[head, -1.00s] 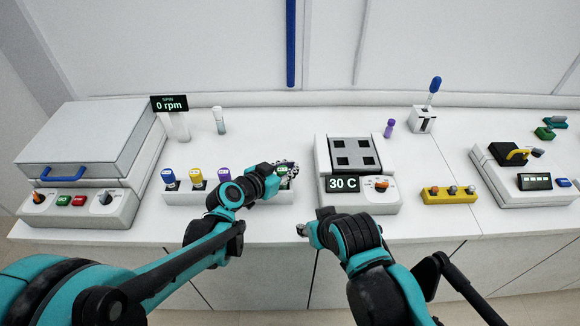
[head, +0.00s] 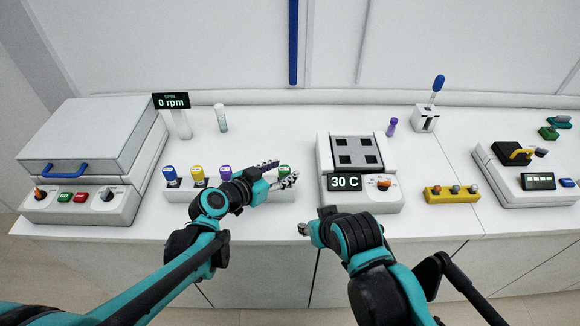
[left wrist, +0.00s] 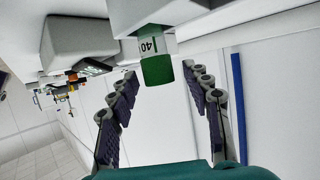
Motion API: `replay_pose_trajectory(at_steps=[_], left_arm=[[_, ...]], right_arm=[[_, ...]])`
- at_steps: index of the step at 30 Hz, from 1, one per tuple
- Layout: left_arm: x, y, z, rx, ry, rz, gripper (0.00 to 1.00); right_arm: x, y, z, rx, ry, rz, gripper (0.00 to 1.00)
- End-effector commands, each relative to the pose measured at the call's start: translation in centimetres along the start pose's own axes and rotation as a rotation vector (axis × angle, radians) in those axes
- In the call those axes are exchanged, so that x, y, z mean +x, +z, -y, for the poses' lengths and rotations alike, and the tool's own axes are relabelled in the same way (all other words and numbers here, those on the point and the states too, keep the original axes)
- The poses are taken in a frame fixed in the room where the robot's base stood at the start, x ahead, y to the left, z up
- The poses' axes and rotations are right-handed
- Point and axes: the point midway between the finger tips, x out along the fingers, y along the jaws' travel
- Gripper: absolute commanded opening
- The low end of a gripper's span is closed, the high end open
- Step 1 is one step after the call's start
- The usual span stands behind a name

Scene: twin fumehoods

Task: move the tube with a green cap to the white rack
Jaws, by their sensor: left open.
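The tube with a green cap (head: 285,169) stands at the right end of a long white rack (head: 180,195). In the left wrist view, its green cap (left wrist: 157,69) and a white label reading 40 show below the white block. My left gripper (head: 279,172) is open around the cap's level, with one finger on each side of it. In the left wrist view the left gripper (left wrist: 161,80) shows a gap between each finger and the cap. My right gripper (head: 306,229) hangs at the bench's front edge, its fingers mostly hidden.
Blue (head: 170,173), yellow (head: 197,173) and purple (head: 225,172) capped tubes stand in the same rack. A 30 C heater block (head: 330,160) is close on the right. A capped tube (head: 221,119) stands behind. A yellow rack (head: 450,194) is further right.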

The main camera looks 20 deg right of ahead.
Motion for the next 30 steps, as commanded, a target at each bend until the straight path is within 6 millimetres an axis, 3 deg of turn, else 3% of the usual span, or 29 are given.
replay_pose_trajectory(at_steps=[6,12,30], left_arm=[[-4.5,0.1,0.0,0.0,-0.002,0.0,0.49],[-6.6,0.0,0.0,0.0,-0.001,0.0,0.49],[-7.0,0.0,0.0,0.0,0.0,0.0,0.49]], right_arm=[[0.0,0.0,0.0,0.0,0.0,0.0,0.4],[0.0,0.0,0.0,0.0,0.0,0.0,0.4],[0.0,0.0,0.0,0.0,0.0,0.0,0.4]])
